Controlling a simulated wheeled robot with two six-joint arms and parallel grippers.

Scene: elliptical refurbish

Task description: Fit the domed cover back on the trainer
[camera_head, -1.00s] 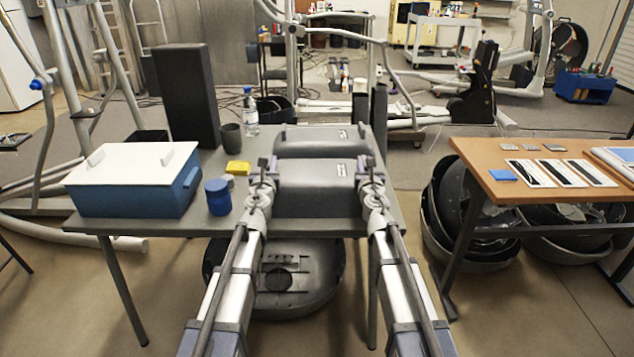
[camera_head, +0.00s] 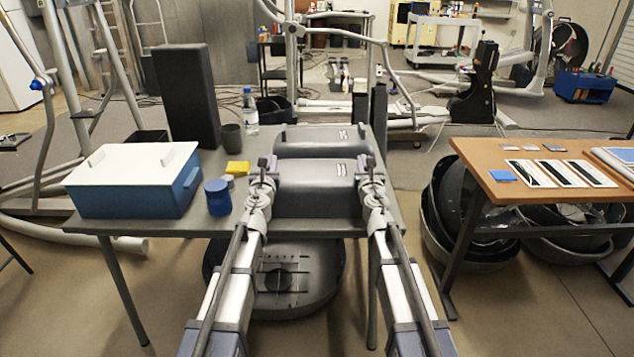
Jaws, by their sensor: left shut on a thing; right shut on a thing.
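A dark grey domed cover (camera_head: 318,190) with a small label rests near the front edge of the grey table, between my two grippers. A second, similar grey cover (camera_head: 322,141) lies right behind it. My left gripper (camera_head: 263,170) is shut on the front cover's left side. My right gripper (camera_head: 371,172) is shut on its right side. The fingertips are small, and their contact with the cover is partly hidden. An elliptical trainer frame with pale tubes (camera_head: 392,70) stands behind the table; I cannot tell where the cover's seat on it is.
On the grey table (camera_head: 160,226) left of the grippers are a blue box with white lid (camera_head: 135,190), a blue jar (camera_head: 218,197), a yellow block (camera_head: 237,168), a dark cup (camera_head: 231,136), a bottle (camera_head: 250,112) and a tall black block (camera_head: 185,95). A wooden table (camera_head: 545,185) stands right.

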